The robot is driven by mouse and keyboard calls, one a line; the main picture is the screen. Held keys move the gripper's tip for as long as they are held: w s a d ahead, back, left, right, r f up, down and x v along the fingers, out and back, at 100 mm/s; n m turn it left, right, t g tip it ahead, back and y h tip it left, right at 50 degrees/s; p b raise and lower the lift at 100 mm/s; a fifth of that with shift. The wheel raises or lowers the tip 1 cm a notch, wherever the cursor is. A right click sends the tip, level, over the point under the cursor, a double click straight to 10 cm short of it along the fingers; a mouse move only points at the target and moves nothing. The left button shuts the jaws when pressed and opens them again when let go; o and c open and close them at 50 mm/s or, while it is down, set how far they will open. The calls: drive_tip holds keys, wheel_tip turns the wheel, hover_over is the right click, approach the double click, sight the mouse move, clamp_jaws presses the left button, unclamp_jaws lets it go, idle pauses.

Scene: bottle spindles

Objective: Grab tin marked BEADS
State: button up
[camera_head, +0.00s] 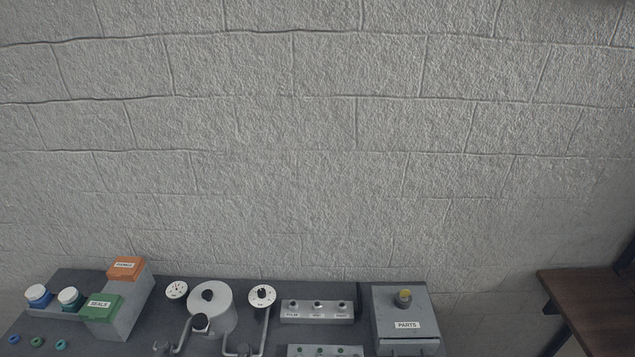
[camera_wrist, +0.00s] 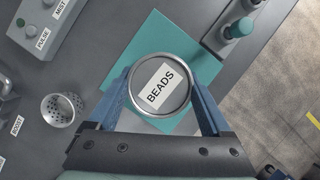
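The tin marked BEADS (camera_wrist: 180,99) is round with a metal rim and a white label on its grey lid. It shows in the wrist view, over a teal square (camera_wrist: 190,45). My gripper (camera_wrist: 163,84) has its two blue fingers on either side of the tin, with their tips close against its rim. I cannot tell whether the fingers press on the tin or stand just clear of it. In the head view I make out neither the tin nor my gripper.
A perforated metal cup (camera_wrist: 58,110) stands left of the tin. A green-topped knob (camera_wrist: 239,28) is at upper right. A button box (camera_wrist: 45,30) is at upper left. The head view shows a PARTS box (camera_head: 405,338), an orange box (camera_head: 127,268) and a SEALS box (camera_head: 101,307) along the wall.

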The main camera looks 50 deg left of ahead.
drive_tip(key=c, duration=0.8)
